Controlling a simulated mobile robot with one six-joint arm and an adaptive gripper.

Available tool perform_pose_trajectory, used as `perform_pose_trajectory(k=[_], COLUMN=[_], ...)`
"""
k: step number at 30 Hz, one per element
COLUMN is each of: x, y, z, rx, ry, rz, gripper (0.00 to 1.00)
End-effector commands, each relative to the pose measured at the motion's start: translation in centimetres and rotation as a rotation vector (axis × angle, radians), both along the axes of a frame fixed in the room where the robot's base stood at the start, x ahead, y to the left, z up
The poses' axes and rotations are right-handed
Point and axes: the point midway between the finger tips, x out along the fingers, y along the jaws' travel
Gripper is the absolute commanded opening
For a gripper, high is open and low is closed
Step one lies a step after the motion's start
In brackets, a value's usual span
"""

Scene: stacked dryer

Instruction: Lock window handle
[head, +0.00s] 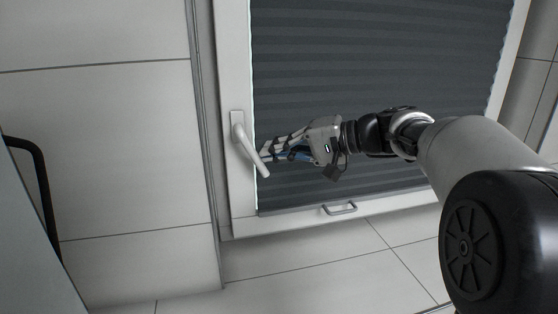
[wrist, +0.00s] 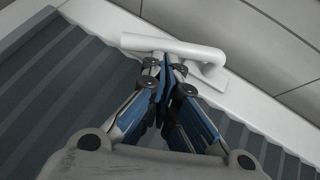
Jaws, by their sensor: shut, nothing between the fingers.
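The white window handle (head: 251,150) is on the left side of the window frame in the head view. Its lever slants down to the right from its base plate, at an angle. My gripper (head: 267,157) is at the lever's right side, near its lower half. In the wrist view the handle (wrist: 185,47) lies across the top, just beyond my gripper (wrist: 166,62). The fingers are shut with nothing between them. The fingertips are close against the lever; I cannot tell whether they touch it.
A dark pleated blind (head: 380,60) covers the window pane behind my gripper. The white window frame (head: 237,60) borders it. A small grey pull (head: 340,209) sits below the blind. A black bar handle (head: 40,175) is at the far left. Tiled wall surrounds the window.

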Motion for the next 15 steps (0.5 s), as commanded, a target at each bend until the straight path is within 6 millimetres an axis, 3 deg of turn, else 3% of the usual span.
perform_pose_trajectory(k=[1,3,11,15], x=[-0.1,-0.2,-0.5,-0.6], y=[0.2,0.5,1.6,2.0], z=[-1.2,-1.5,-2.3,-2.4], rx=[0.041,0.099,0.277,0.285], ry=[0.015,0.031,0.083,0.082], rz=[0.002,0.001,0.002,0.002], gripper=[0.0,0.0,0.0,0.0])
